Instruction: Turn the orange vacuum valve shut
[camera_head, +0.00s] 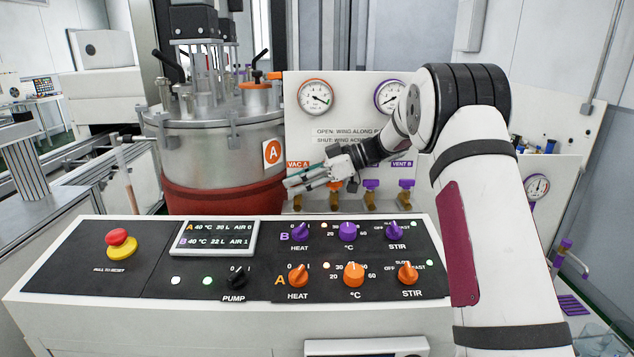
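The orange "VAC A" label (298,164) is on the white valve panel, left of my gripper. My gripper (288,183) reaches in from the right, its fingers pointing left, in front of the valve under that label. The brass body (297,203) of this valve shows below the fingers. Its orange wing is hidden behind them, so I cannot tell its angle or whether the fingers touch it. The gap between the fingertips is too small to read. Another orange valve (335,186) shows partly below my gripper's body.
Two purple valves (371,184) (406,184) stand to the right in the same row. Orange-rimmed (315,97) and purple-rimmed (389,96) gauges are above. A steel vessel marked A (215,150) stands close on the left. The control console (130,250) with knobs and a red stop button (118,237) is in front.

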